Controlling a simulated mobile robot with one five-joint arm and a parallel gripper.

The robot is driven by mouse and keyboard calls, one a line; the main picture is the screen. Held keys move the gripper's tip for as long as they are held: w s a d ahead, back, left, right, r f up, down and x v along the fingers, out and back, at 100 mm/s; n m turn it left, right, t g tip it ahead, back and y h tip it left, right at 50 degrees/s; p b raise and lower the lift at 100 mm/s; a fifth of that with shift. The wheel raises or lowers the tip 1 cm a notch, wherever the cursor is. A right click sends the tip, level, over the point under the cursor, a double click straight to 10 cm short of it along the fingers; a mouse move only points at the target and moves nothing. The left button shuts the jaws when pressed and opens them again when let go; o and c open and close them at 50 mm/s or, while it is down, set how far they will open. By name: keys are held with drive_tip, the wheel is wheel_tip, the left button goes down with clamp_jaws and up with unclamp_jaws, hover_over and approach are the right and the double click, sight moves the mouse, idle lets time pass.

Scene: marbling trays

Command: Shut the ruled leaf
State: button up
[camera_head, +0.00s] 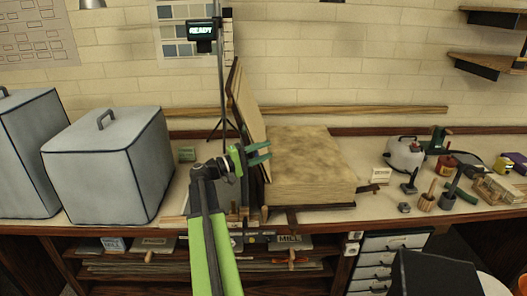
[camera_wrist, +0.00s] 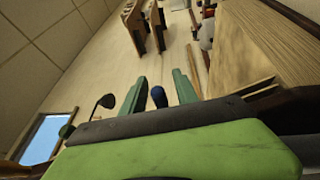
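A tan leaf (camera_head: 249,112) stands raised, leaning slightly left, at the left side of a thick wooden block (camera_head: 312,185) with a mottled top. No ruling on the leaf can be made out. My gripper (camera_head: 259,153) shows in front of the leaf's lower part, its teal fingers pointing right toward the block. In the wrist view my gripper (camera_wrist: 160,90) has its two fingers well apart, with nothing held. A wood-grained surface lies right of the fingers there; I cannot tell whether it is leaf or block. Contact with the leaf cannot be told.
Two grey covered boxes (camera_head: 108,165) stand at the left. A thin stand with a READY display (camera_head: 201,31) rises behind my arm. A white pot (camera_head: 404,153), a red jar (camera_head: 445,164) and several small tools crowd the right. A wooden strip (camera_head: 350,111) runs along the wall.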

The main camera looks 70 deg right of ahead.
drive_tip(key=shift+c, duration=0.4)
clamp_jaws()
idle(0.9)
